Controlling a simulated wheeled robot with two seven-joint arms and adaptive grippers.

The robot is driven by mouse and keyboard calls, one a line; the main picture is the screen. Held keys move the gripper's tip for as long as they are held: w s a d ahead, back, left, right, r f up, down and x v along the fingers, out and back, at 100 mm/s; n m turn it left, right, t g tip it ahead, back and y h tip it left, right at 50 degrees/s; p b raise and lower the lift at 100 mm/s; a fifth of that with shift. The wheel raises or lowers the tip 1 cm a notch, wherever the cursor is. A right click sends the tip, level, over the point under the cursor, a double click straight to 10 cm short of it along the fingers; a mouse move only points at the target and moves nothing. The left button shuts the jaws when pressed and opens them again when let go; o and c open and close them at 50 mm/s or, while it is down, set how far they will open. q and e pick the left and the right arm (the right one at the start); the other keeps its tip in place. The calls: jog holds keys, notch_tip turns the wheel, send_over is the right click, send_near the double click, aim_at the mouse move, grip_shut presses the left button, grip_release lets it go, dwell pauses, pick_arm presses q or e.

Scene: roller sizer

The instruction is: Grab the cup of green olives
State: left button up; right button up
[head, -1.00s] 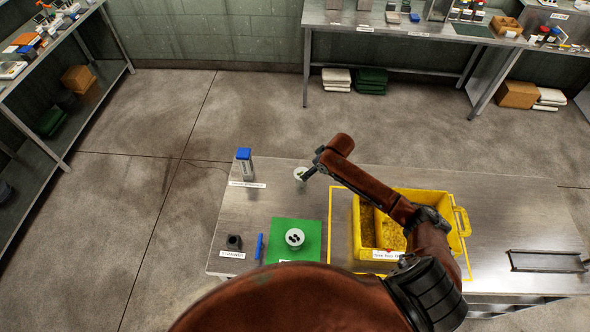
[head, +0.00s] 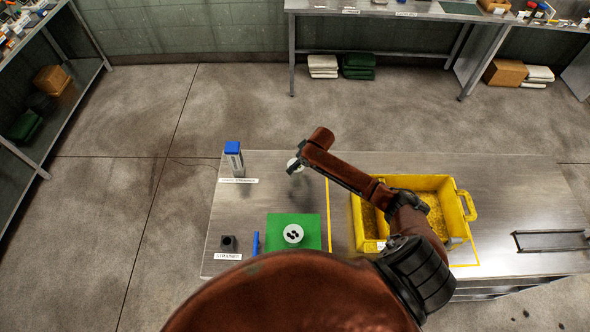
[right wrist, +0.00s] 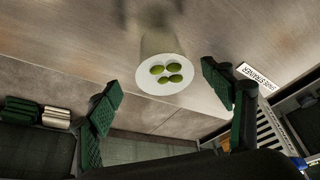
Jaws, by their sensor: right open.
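The cup of green olives (head: 293,165) stands on the metal table behind the green mat, partly hidden by my right arm in the head view. In the right wrist view the cup (right wrist: 150,82) shows a round white top with several green olives and a pale, see-through body. My right gripper (head: 297,167) is at the cup. Its two dark green fingers (right wrist: 162,80) are spread wide, one on each side of the cup, with visible gaps. The left gripper is not in view.
A white cup with dark pieces (head: 293,233) stands on a green mat (head: 311,218). A blue-topped container (head: 233,158), a small black block (head: 228,243) and a blue marker (head: 256,243) are to the left. A yellow bin (head: 457,226) sits under my right arm.

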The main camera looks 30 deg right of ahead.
jog(key=shift+a+x, duration=0.2)
jog(key=shift+x, duration=1.65)
jog(key=shift+c, duration=0.5)
jog(key=c, duration=1.3)
